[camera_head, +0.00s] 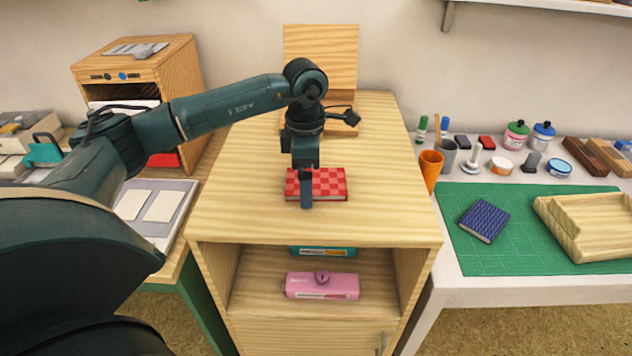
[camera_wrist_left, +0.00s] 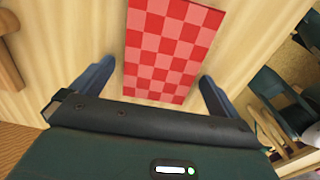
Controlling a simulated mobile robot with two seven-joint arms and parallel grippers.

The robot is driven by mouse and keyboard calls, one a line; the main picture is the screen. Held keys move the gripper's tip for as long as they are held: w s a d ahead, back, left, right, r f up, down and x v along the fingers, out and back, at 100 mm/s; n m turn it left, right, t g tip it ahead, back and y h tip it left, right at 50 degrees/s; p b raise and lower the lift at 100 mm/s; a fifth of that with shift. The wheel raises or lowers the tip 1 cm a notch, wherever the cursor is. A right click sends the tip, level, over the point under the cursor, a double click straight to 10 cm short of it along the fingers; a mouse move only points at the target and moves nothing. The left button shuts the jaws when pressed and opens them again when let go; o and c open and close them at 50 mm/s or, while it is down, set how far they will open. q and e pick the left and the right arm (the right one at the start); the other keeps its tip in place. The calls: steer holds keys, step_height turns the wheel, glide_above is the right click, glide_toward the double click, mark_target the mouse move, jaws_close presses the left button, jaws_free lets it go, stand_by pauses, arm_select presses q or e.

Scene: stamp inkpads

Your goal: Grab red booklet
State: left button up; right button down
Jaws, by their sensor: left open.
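The red booklet (camera_head: 330,184) has a checkered cover and lies flat on top of the wooden cabinet (camera_head: 240,215). My left gripper (camera_head: 306,200) reaches down over it from above, hiding part of its left half. In the left wrist view, the red booklet (camera_wrist_left: 166,50) lies ahead of and between the two spread fingers of my left gripper (camera_wrist_left: 152,85). The gripper is open and holds nothing. I cannot tell how high the fingertips are above the cabinet top. My right gripper is not in view.
A pink case (camera_head: 322,285) sits on the cabinet shelf, with a teal one (camera_head: 325,251) behind it. At right, a blue booklet (camera_head: 484,221) and a wooden tray (camera_head: 590,225) lie on a green mat (camera_head: 500,262). An orange cup (camera_head: 431,168) stands near the cabinet. The cabinet top around the booklet is mostly clear.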

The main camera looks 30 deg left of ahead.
arm_select(q)
steer(key=shift+c, duration=0.6)
steer(key=c, duration=0.9)
steer(key=shift+c, duration=0.2)
